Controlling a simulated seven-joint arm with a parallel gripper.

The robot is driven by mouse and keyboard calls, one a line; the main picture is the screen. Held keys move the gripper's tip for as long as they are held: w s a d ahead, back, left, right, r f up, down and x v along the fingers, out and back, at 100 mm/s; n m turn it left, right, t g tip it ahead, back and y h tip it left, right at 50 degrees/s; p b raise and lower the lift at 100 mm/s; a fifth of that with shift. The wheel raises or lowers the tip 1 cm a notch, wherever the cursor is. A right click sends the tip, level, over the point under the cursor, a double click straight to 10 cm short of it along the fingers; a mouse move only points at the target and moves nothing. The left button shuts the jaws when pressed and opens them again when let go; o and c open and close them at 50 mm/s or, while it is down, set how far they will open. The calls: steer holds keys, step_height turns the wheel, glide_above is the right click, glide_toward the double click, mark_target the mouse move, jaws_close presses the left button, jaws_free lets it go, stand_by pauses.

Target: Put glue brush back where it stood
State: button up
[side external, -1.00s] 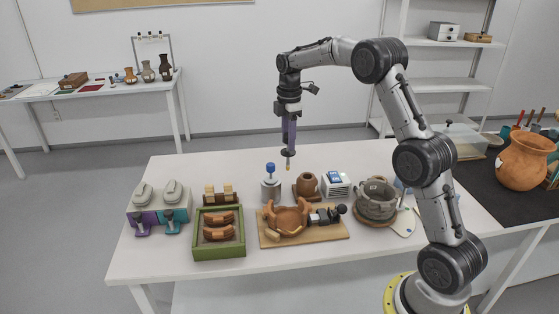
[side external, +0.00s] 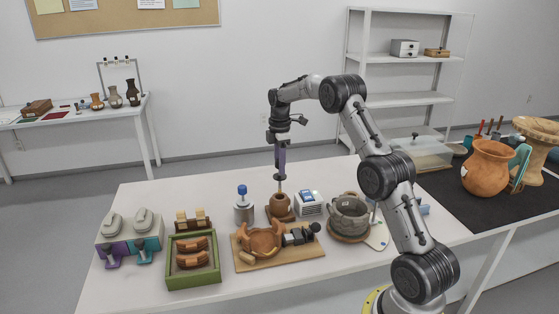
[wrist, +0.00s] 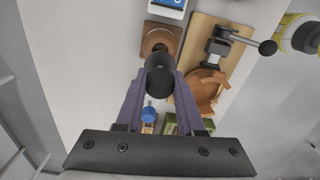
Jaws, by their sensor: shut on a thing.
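My gripper (side external: 281,168) points down with its purple fingers shut on the glue brush (side external: 281,184). The brush hangs upright, its lower end at the mouth of a small brown pot (side external: 279,205) on a wooden base. I cannot tell whether the tip is inside the mouth or just above it. In the wrist view, the dark round end of the brush (wrist: 159,79) sits between the fingers, and the pot on its square wooden base (wrist: 160,37) shows just beyond it, partly hidden.
A bottle with a blue cap (side external: 243,207) stands close left of the pot. A white device with a screen (side external: 310,203) stands close right. A clamp board with a broken bowl (side external: 262,241) lies in front, and a grey pot (side external: 348,217) stands further right. The table behind is clear.

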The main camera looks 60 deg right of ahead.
mark_target(280, 191)
steer(key=shift+f, duration=3.5)
steer(key=shift+f, duration=0.3)
steer(key=o, duration=1.1)
steer(key=shift+c, duration=0.2)
step_height(280, 191, up, 14)
steer(key=shift+f, duration=0.1)
